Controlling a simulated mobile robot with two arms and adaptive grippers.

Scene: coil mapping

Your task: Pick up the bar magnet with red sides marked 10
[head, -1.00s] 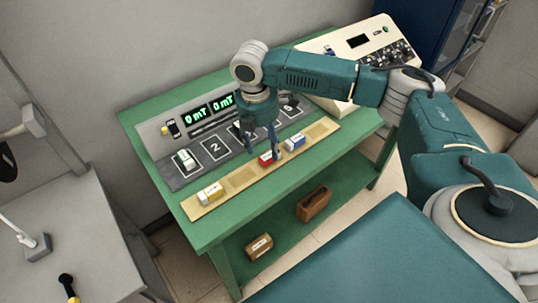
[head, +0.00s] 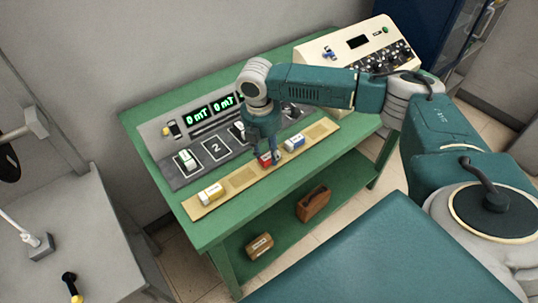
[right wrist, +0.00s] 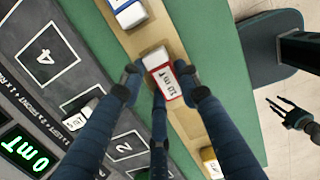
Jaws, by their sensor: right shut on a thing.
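The red-sided bar magnet (right wrist: 163,78) has a white top marked 10 mT. In the head view its red side (head: 265,159) shows at the wooden strip, partly covered by my fingers. My right gripper (right wrist: 161,85) is shut on this magnet, with fingers on both sides and one below it in the wrist view. The magnet is at its place on the strip; I cannot tell any gap beneath it. My left gripper (right wrist: 287,114) shows small and dark at the right of the wrist view, its fingers spread and empty.
The wooden strip (head: 243,178) also bears a blue-sided magnet (head: 294,143) close by and a yellow-sided one (head: 211,194). The grey panel (head: 182,178) with numbered squares lies behind. A cream instrument (head: 338,46) stands at the back right.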

